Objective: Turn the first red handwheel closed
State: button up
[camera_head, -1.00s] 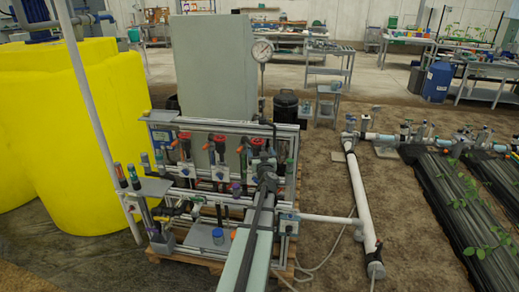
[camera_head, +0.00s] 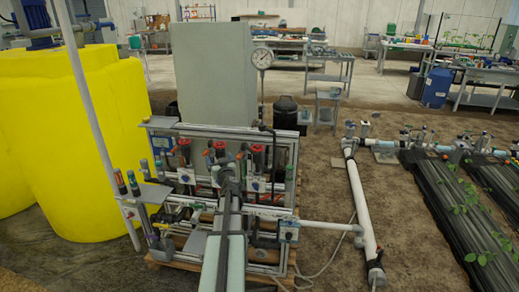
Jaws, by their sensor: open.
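A row of dosing units stands on the grey-framed skid (camera_head: 285,140). Small red handwheel-like tops show at the left unit (camera_head: 184,142), the middle unit (camera_head: 219,145) and the right unit (camera_head: 257,148). Which one counts as the first is not marked. My arm rises from the bottom centre, and my gripper (camera_head: 228,172) is at its far end, in front of the skid, around the middle unit in the picture. It is open, and I see nothing held in it. The arm hides part of the lower skid. Contact with a handwheel and the wheels' turned position cannot be told.
Large yellow tanks (camera_head: 85,140) stand at the left behind a slanting white pipe (camera_head: 85,100). A grey cabinet (camera_head: 213,75) and a round gauge (camera_head: 262,57) are behind the skid. A white pipe (camera_head: 362,200) runs along the soil floor at the right.

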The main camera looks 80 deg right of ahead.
jog(key=w+d+f+g, duration=0.2)
jog(key=w, duration=0.8)
jog(key=s+d+m+g, duration=0.1)
jog(key=s+g, duration=0.1)
jog(key=s+d+m+g, duration=0.1)
jog(key=s+g, duration=0.1)
jog(key=s+d+f+m+g+h, duration=0.1)
jog(key=s+d+m+g, duration=0.1)
jog(key=g, duration=0.1)
jog(key=shift+s, duration=0.2)
jog(key=m+g+y, duration=0.2)
jog(key=m+g, duration=0.7)
jog(key=g, duration=0.1)
send_near(259, 146)
jog(key=x, duration=1)
jog(key=shift+d+f, duration=0.1)
jog(key=shift+f, duration=0.2)
jog(key=c, duration=1.1)
jog(key=shift+o, duration=0.2)
